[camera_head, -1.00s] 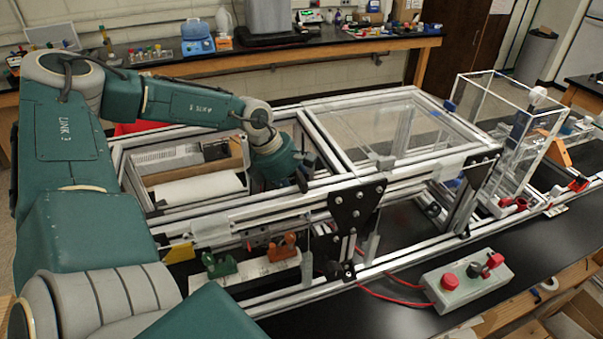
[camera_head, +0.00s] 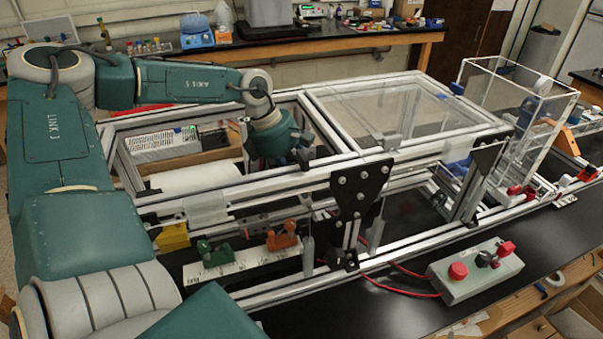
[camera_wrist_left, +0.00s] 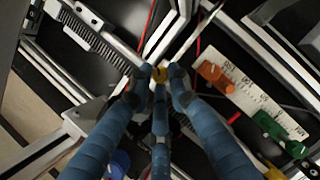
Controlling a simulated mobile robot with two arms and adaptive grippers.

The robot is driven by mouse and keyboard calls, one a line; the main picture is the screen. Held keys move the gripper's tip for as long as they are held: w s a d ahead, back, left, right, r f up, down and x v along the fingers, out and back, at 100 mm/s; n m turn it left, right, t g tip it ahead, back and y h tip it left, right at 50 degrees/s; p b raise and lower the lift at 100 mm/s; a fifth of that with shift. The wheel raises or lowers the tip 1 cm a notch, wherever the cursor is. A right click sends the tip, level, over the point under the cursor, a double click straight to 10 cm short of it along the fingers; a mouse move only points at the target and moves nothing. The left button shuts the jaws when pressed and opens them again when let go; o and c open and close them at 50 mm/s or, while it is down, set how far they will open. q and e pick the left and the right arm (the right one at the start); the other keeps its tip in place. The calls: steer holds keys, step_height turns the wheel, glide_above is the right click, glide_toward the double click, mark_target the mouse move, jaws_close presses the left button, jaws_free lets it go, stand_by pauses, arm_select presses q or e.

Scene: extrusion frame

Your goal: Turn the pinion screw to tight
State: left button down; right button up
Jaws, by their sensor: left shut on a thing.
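My left arm comes in from the left in the head view, and its gripper (camera_head: 302,156) is inside the aluminium extrusion frame. A toothed grey rack (camera_wrist_left: 95,37) runs diagonally up and left of the knob. The knob itself is hidden in the head view. My right gripper is not in view.
Frame bars (camera_head: 232,190) and a black bracket plate (camera_head: 360,190) lie close around my wrist. Green (camera_head: 215,252) and orange (camera_head: 283,235) clamps sit on a ruled white strip in front. A control box (camera_head: 476,272) with red knobs stands at right on the black bench.

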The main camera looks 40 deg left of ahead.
arm_select(q)
steer(key=m+b, duration=0.1)
steer(key=b, duration=0.2)
steer(key=m+g+b, duration=0.1)
steer(key=m+b, duration=0.1)
steer(key=b, duration=0.1)
steer(key=shift+w+f+h, duration=0.15)
steer(key=shift+f+h, duration=0.15)
steer(key=shift+f, duration=0.1)
steer(key=shift+r+m+g+b, duration=0.2)
steer(key=shift+m+g+b, duration=0.1)
steer(key=shift+m+b, duration=0.5)
steer(key=shift+r+m+b, duration=0.15)
steer(key=shift+m+b, duration=0.4)
steer(key=shift+m, duration=0.05)
steer(key=shift+g, duration=0.3)
